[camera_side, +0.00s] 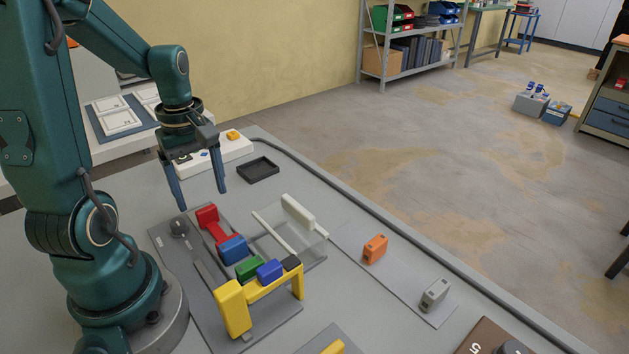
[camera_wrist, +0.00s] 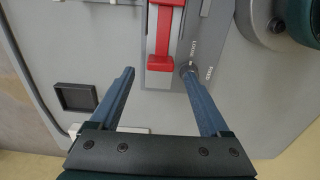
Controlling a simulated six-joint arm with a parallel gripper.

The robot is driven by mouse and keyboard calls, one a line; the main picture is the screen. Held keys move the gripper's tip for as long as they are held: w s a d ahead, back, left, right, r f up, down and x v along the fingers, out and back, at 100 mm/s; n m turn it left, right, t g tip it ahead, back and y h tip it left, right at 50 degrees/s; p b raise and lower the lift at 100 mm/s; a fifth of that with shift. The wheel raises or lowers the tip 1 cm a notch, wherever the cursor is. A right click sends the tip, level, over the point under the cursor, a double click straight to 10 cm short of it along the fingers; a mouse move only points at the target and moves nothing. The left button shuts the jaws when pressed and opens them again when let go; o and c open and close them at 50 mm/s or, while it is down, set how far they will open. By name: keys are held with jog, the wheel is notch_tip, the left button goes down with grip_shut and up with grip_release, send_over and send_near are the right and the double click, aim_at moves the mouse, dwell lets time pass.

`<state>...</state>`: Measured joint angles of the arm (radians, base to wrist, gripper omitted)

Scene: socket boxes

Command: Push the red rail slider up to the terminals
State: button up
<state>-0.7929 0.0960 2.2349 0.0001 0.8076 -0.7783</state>
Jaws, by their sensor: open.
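The red rail slider (camera_side: 208,216) lies on a grey base plate, its upright end block nearest my gripper and its red bar running toward a blue block (camera_side: 233,249). In the wrist view the slider (camera_wrist: 160,62) sits on a pale rail between my fingertips, seen from above. My gripper (camera_side: 201,199) is open and empty above the slider's near end, apparently clear of it; its two blue fingers also show in the wrist view (camera_wrist: 158,70). Beyond the blue block are a green block (camera_side: 249,268) and another blue block (camera_side: 269,271). I cannot tell which parts are the terminals.
A grey knob (camera_side: 179,228) stands beside the slider, by the words LOOSE and FIXED. A yellow bracket (camera_side: 235,309) and a clear cover (camera_side: 302,243) flank the blocks. A black tray (camera_side: 258,170), an orange block (camera_side: 375,248) and a grey block (camera_side: 435,294) stand apart.

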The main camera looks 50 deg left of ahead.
aim_at(205, 208)
jog(key=shift+r, duration=0.2)
jog(key=shift+c, duration=0.9)
jog(key=shift+r, duration=0.25)
jog(key=shift+c, duration=0.5)
jog(key=shift+r, duration=0.4)
jog(key=shift+f, duration=2.6)
grip_shut()
jog(key=shift+s+r, duration=0.1)
